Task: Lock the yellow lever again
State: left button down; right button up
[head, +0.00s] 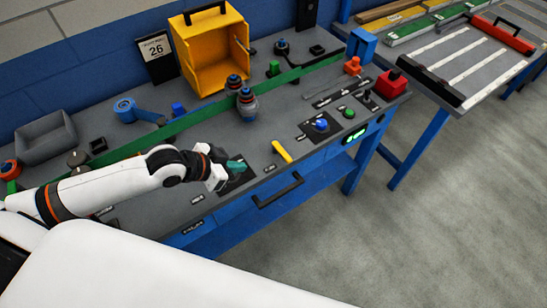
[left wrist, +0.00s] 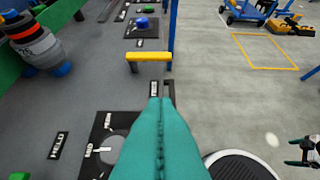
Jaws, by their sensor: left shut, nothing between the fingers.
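The yellow lever (head: 281,151) is a short bar at the front edge of the grey bench top, lying slanted in the head view. In the left wrist view the yellow lever (left wrist: 147,57) stands slightly raised, beyond the fingertips. My left gripper (head: 238,165) has teal fingers, shut and empty, over a black plate left of the lever and apart from it. The shut fingers (left wrist: 160,105) fill the lower middle of the wrist view and hide part of that plate. My right gripper (left wrist: 292,153) shows small at the wrist view's lower right, its fingers apparently apart.
A blue knob (head: 321,125) and green button (head: 348,113) are right of the lever. A dark handle (head: 278,190) juts from the bench front below it. The floor in front is clear.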

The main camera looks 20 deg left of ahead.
aim_at(282, 155)
pick_arm(q)
jog(key=shift+w+a+r, duration=0.1)
jog(key=shift+a+r, duration=0.05)
dwell(0.3)
jog(key=p+x, duration=0.1)
jog(key=x, duration=0.9)
jog(key=shift+w+p, duration=0.1)
jog(key=shift+p, duration=0.25)
jog(key=shift+w+d+r+p, duration=0.1)
jog(key=shift+w+d+p, duration=0.4)
jog(key=shift+w+d, duration=0.75)
jog(key=shift+w, duration=0.2)
jog(key=shift+w, duration=0.1)
